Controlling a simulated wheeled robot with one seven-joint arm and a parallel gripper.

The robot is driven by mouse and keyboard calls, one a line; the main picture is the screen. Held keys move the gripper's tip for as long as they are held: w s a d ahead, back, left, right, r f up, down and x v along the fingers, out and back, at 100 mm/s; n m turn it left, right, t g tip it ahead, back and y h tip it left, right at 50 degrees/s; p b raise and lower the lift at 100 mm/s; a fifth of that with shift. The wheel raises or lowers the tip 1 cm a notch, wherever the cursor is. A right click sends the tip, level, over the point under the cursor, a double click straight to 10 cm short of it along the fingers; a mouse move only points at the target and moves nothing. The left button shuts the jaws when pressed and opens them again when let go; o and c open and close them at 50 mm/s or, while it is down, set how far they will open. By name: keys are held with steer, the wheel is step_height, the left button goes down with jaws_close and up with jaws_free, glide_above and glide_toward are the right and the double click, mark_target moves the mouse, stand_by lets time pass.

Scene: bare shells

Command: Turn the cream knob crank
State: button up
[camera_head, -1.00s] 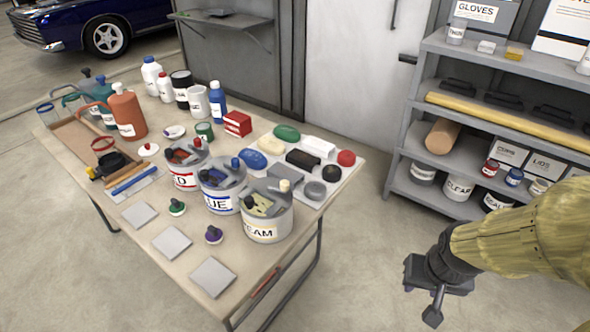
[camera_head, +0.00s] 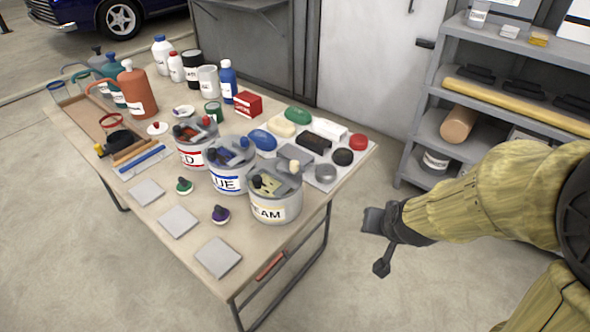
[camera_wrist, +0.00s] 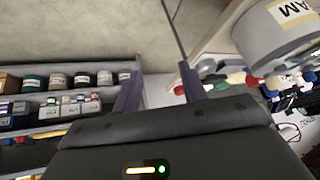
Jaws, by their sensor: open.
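The cream can (camera_head: 275,208), with a label reading partly "EAM", stands at the table's near right. Its crank has a cream knob (camera_head: 294,165) sticking up at the rim; a dark knob stands on the lid's left. My gripper (camera_head: 376,243) is open and empty, to the right of the table and apart from the can. The wrist view shows my two spread fingers (camera_wrist: 160,88) with nothing between them, and the cream can (camera_wrist: 268,45) at upper right, tilted in the picture. I cannot clearly make out the cream knob there.
The blue can (camera_head: 229,182) and red can (camera_head: 195,157) stand close left of the cream can. Grey shelves (camera_head: 420,140) stand at the right. Bare floor lies between table and shelves.

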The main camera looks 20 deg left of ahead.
steer(key=w+a+t+b, duration=0.2)
steer(key=w+a, duration=0.1)
steer(key=a, duration=0.4)
steer(key=t+b, duration=0.5)
steer(key=t, duration=0.1)
glide_toward(293, 167)
step_height(293, 167, down, 4)
steer(key=d, duration=0.2)
steer(key=s+a+r+t+h+b, duration=0.1)
steer(key=s+a+t, duration=0.1)
steer(key=s, duration=0.4)
steer(key=shift+s+a+m+t, duration=0.3)
steer(key=shift+a+t, duration=0.1)
steer(key=shift+t, duration=0.3)
steer(key=shift+a, duration=0.1)
steer(key=w+b, duration=0.2)
steer(key=w, duration=1.5)
steer(key=shift+w, duration=0.2)
steer(key=shift+c, duration=0.2)
